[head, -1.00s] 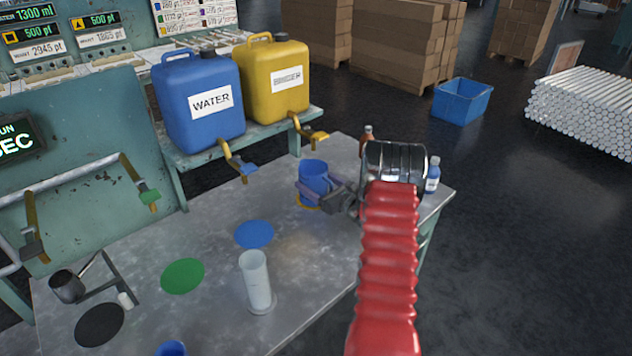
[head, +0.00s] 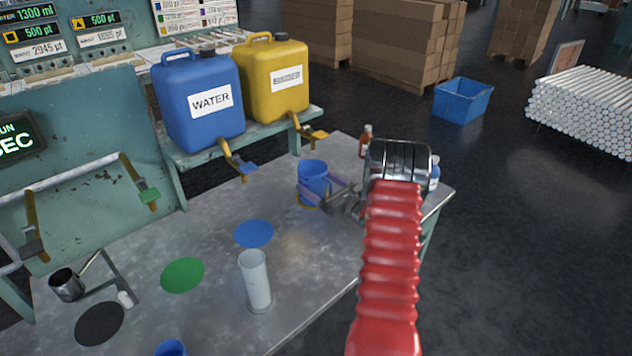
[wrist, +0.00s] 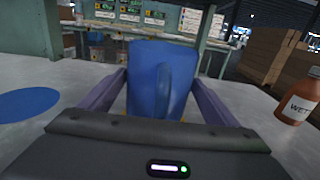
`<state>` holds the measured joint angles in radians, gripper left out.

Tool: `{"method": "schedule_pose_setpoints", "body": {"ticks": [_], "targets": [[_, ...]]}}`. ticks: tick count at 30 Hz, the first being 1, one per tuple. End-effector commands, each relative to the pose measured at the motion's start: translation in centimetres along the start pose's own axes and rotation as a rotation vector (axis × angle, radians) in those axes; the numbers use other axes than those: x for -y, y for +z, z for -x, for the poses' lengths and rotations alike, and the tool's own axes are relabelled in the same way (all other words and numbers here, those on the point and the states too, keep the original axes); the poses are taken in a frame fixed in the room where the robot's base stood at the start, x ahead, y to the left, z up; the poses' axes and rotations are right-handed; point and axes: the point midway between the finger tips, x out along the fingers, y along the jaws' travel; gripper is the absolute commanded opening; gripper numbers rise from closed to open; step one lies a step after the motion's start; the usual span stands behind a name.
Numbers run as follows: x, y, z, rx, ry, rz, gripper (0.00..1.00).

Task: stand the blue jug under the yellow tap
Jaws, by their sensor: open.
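The blue jug (head: 314,172) stands upright on the yellow disc (head: 305,205), below and close to the yellow tap (head: 314,135) of the yellow container. Much of the disc is hidden by the jug and my gripper. My gripper (head: 321,190) is open, with one finger on each side of the jug. In the wrist view the jug (wrist: 160,85) is between the two purple fingers, its handle facing the camera. Gaps beside the jug look narrow, and I cannot tell whether either finger touches it.
The blue WATER container (head: 198,103) and yellow container (head: 275,80) stand on a shelf behind. A brown bottle (head: 366,143) and a partly hidden blue-labelled bottle (head: 435,176) stand near my arm. A clear cylinder (head: 255,280) stands in front. Blue disc (head: 254,234) and green disc (head: 182,275) lie bare.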

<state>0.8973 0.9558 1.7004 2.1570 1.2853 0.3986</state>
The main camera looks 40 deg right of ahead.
Motion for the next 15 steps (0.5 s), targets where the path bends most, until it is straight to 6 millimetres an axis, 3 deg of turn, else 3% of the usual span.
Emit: {"method": "schedule_pose_setpoints", "body": {"ticks": [9, 15], "targets": [[0.1, 0.0, 4.7, 0.0, -0.002, -0.001, 0.83], [0.1, 0.0, 6.2, 0.001, -0.001, -0.001, 0.83]]}}
